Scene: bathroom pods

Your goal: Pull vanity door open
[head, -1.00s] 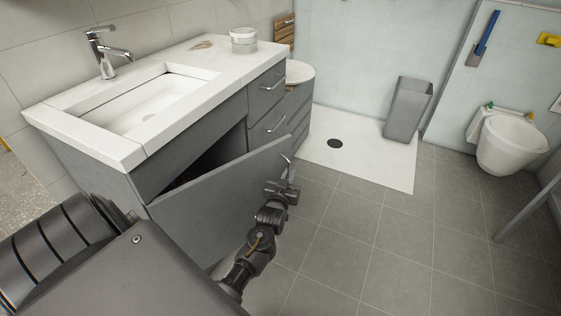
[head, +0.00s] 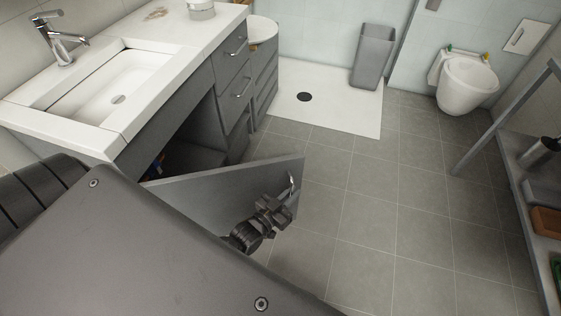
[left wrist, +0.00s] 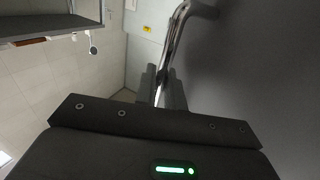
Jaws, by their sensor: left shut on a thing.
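The grey vanity door (head: 225,190) stands swung out from the cabinet in the head view, with the dark cabinet inside showing behind it. Its metal handle (head: 291,183) sits near the door's free edge. My left gripper (head: 279,203) is at the handle, on the door's outer side. In the left wrist view the handle (left wrist: 178,30) runs between the fingers of the left gripper (left wrist: 160,88), which are shut on it. The grey door face (left wrist: 255,70) fills the right of that view. My right gripper is not in view.
The vanity (head: 165,55) has a white top with a sink and faucet, and shut drawers (head: 236,90) beside the opening. A shelf rack (head: 520,180) stands at the right. A bin (head: 372,57) and toilet (head: 466,82) are at the back. The tiled floor (head: 360,200) between is clear.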

